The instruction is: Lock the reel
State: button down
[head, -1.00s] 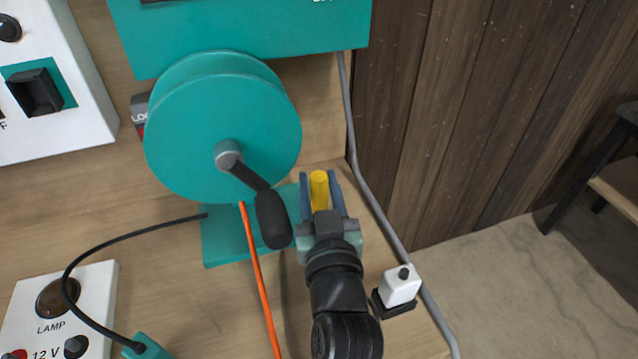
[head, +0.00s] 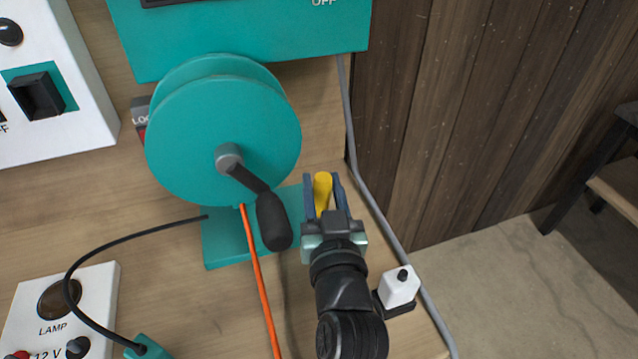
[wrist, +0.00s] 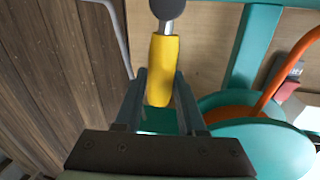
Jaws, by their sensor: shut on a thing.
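The teal reel (head: 205,130) stands upright on a teal base plate (head: 225,250), with a black crank handle (head: 272,222) at its front. My gripper (head: 323,195) is to the right of the reel and shut on a yellow handle (head: 322,186). In the wrist view, the yellow handle (wrist: 163,72) sits between my fingers, with a metal rod and a dark round end beyond it. A grey plate marked "LOC" (head: 141,116), with red below, is partly hidden behind the reel's left edge. The reel (wrist: 262,150) also shows in the wrist view.
An orange cord (head: 260,285) runs down from the reel. A grey conduit (head: 375,205) passes right of my gripper, and a white switch box (head: 399,287) is close to my wrist. A teal box (head: 240,40) hangs above. A lamp panel (head: 85,285) is lower left.

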jog(key=shift+w+d+f+m+g+p, duration=0.25)
jog(key=shift+d+m, duration=0.25)
jog(key=shift+m, duration=0.3)
jog(key=shift+w+d+f+m+g+p, duration=0.15)
jog(key=shift+d+m+p, duration=0.35)
jog(key=shift+m, duration=0.3)
jog(key=shift+w+d+f+m+g+p, duration=0.1)
jog(key=shift+d+f+m+p, duration=0.1)
jog(key=shift+d+m, duration=0.5)
jog(key=shift+a, duration=0.15)
jog(key=c, duration=0.5)
grip_release()
notch_tip(320, 180, up, 10)
jog(key=p, duration=0.2)
